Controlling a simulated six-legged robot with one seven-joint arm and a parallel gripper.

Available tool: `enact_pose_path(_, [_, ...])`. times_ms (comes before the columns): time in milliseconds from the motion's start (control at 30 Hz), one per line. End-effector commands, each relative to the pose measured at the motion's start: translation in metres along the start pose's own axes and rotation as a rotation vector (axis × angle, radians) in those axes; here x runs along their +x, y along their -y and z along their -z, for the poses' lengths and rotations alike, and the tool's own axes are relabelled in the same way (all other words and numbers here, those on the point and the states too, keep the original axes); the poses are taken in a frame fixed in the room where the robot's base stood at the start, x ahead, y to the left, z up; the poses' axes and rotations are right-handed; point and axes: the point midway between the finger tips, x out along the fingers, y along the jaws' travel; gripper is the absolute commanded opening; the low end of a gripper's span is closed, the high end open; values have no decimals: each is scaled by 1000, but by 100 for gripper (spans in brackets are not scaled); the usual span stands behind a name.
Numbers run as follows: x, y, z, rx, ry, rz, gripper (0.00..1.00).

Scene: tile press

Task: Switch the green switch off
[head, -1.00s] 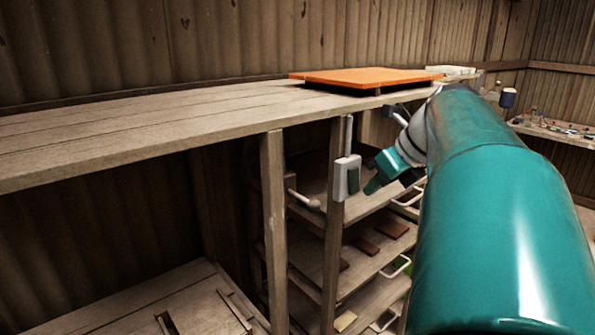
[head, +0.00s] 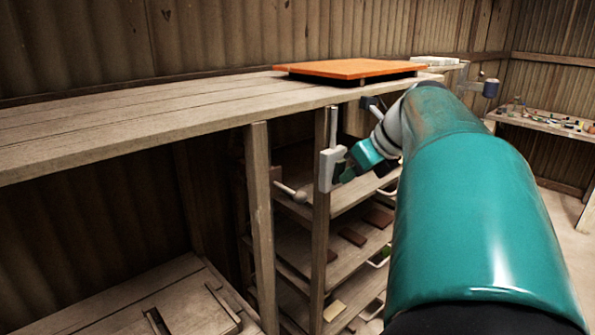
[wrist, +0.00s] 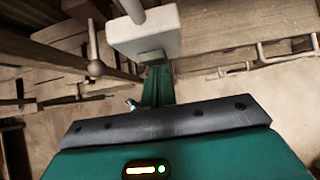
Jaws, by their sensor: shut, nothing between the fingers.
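A pale grey switch box (head: 327,169) is mounted on the front of a wooden post under the bench, with a conduit running up from it. In the wrist view the box (wrist: 146,36) is at the top centre, with a small dark green switch (wrist: 151,57) on its near face. My gripper (head: 349,173) is at the right side of the box in the head view. In the wrist view my gripper (wrist: 157,82) is shut and empty, with its tip right at the green switch. I cannot tell whether it touches, and the switch's position is partly hidden.
A wooden bench (head: 130,120) runs above, bearing an orange plate (head: 350,68). A lever with a round knob (head: 298,195) sticks out left of the post. Shelves with several tiles (head: 352,237) are below. Open floor (head: 555,210) lies to the right.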

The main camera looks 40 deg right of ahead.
Motion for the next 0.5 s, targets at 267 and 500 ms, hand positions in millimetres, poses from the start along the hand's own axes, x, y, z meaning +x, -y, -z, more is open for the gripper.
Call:
enact_pose_path(267, [-9, -1, -10, -5, 4, 1, 0])
enact_pose_path(500, [-12, -1, -12, -4, 4, 0, 0])
